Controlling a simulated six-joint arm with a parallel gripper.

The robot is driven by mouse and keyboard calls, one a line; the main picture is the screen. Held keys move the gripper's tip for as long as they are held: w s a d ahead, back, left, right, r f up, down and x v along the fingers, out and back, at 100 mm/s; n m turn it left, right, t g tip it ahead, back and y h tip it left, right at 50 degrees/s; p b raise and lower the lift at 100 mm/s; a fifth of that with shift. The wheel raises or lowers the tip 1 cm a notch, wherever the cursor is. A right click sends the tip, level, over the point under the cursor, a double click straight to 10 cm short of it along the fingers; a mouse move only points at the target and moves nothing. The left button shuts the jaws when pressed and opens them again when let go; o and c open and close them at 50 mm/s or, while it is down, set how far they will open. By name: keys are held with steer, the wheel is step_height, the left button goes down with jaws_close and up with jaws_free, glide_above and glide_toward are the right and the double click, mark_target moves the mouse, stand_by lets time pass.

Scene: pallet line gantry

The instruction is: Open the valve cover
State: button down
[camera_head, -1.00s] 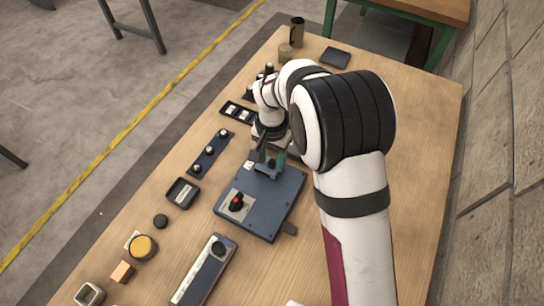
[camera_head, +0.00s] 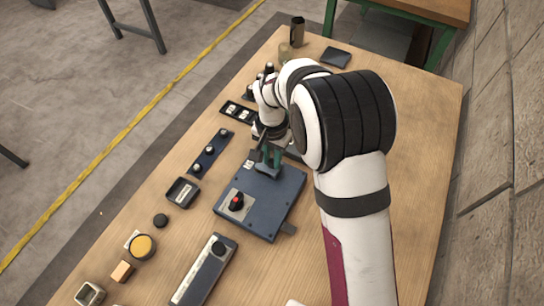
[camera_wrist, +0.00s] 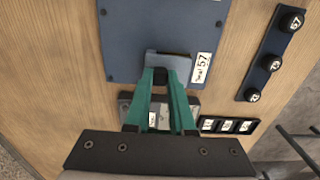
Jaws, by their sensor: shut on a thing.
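The valve cover (camera_head: 272,202) is a flat blue-grey panel lying on the wooden table, with a red-topped knob on a light plate (camera_head: 237,203) at its near left. It looks flat, not raised. In the wrist view the cover (camera_wrist: 135,35) fills the top, with screws and a white label reading 57 (camera_wrist: 202,67). A grey tab with a dark round part (camera_wrist: 162,72) sits at its edge. My gripper (camera_head: 268,158) is at the cover's far edge. In the wrist view its green fingers (camera_wrist: 161,82) are shut on this tab, partly hiding it.
A strip with several round knobs (camera_head: 211,150) and a black switch block (camera_head: 237,113) lie to the left. A small dark tray (camera_head: 182,193), yellow button (camera_head: 142,247) and long grey unit (camera_head: 203,272) are nearer. The table's right side is clear beyond my arm.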

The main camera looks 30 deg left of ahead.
stand_by(0.8)
steer(key=d, duration=0.6)
steer(key=shift+d, duration=0.4)
steer(key=c, duration=0.8)
jaws_free()
steer(key=shift+o, duration=0.2)
steer(key=shift+r, duration=0.1)
step_height(320, 180, up, 16)
